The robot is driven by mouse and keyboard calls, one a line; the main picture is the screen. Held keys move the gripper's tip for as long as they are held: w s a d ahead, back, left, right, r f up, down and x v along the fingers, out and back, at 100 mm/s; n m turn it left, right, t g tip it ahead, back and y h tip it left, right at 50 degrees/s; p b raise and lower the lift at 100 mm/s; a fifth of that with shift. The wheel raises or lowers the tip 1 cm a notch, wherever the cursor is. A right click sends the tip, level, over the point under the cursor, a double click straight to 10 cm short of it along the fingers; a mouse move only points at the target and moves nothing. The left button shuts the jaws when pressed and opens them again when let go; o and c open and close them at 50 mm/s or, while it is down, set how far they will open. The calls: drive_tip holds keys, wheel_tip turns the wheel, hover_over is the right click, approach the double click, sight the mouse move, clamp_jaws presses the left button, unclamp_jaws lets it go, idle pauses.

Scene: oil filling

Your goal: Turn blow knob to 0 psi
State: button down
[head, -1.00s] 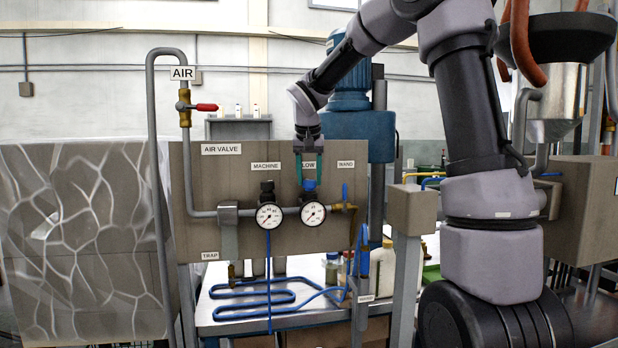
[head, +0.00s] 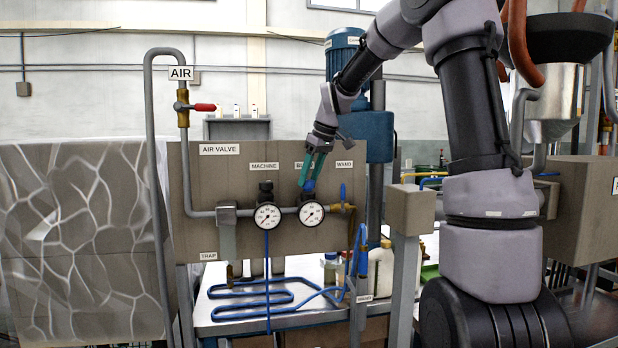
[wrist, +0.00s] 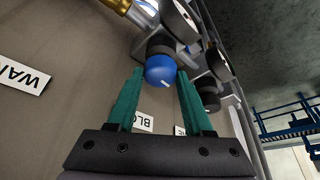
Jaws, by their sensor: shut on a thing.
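The blow knob is a blue round knob (head: 309,186) on top of the right pressure regulator, above the blow gauge (head: 311,213). In the wrist view the blue knob (wrist: 160,70) shows a short white mark on its face. My gripper (head: 312,176) comes down on it from above, tilted, with its green fingers on either side. In the wrist view my gripper (wrist: 160,75) has the knob between its fingertips and is shut on it. The gauge's needle is too small to read for sure. The BLOW label (head: 303,165) is partly hidden behind the fingers.
The machine gauge (head: 267,216) with its black knob (head: 265,187) stands close on the left. A brass fitting and blue-handled valve (head: 343,193) are close on the right. The panel (head: 190,185) lies behind. A red-handled air valve (head: 204,107) is at upper left.

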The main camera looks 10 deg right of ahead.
drive_tip(key=n+g, duration=0.1)
drive_tip(key=n, duration=0.1)
drive_tip(key=n+y, duration=0.1)
drive_tip(key=n, duration=0.2)
drive_tip(key=shift+w+d+n+g, duration=0.1)
drive_tip(key=shift+w+n+g, duration=0.05)
drive_tip(key=shift+n+g, duration=0.2)
drive_tip(key=n+g, duration=0.1)
drive_tip(key=n, duration=0.1)
drive_tip(key=n+g, duration=0.1)
drive_tip(key=n, duration=0.1)
drive_tip(key=shift+w+n+y, duration=0.1)
drive_tip(key=shift+n+y, duration=0.15)
drive_tip(key=shift+y, duration=0.05)
drive_tip(key=shift+c, duration=1.5)
unclamp_jaws()
